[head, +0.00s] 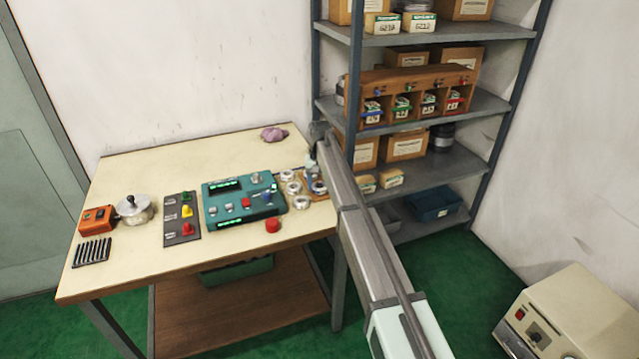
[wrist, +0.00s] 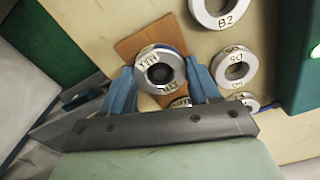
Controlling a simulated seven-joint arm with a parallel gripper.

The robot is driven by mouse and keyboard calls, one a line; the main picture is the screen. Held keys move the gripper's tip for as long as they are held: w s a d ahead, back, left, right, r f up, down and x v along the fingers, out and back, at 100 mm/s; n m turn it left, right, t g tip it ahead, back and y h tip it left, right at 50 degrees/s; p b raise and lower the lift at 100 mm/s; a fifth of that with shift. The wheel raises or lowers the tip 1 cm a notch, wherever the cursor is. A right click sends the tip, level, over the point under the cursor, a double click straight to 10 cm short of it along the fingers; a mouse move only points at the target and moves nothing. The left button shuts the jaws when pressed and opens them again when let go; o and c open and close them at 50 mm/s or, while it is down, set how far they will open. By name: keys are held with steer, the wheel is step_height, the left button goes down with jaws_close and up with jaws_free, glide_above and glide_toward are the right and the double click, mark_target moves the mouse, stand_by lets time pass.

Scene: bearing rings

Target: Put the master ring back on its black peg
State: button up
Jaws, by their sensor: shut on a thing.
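The master ring (wrist: 168,87) is a silver ring with dark lettering in the wrist view. My gripper (wrist: 162,69) is shut on it, with one blue finger on each side. The ring is over a small brown wooden board (wrist: 139,42). Its centre is dark, and I cannot tell whether that is the black peg inside it or only shadow. I cannot tell whether the ring rests on the board or is held above it. In the head view my gripper (head: 316,183) is small at the right end of the bench, partly hidden by my arm.
Other silver rings lie close on the right, one marked B2 (wrist: 222,10) and one marked SO (wrist: 235,68). A teal control unit (head: 243,200) stands left of the rings on the bench (head: 130,265). A red button (head: 272,226) is in front. Metal shelving (head: 440,120) stands behind my arm.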

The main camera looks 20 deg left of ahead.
stand_by(0.3)
steer(key=o, duration=1.3)
steer(key=shift+r, duration=3.7)
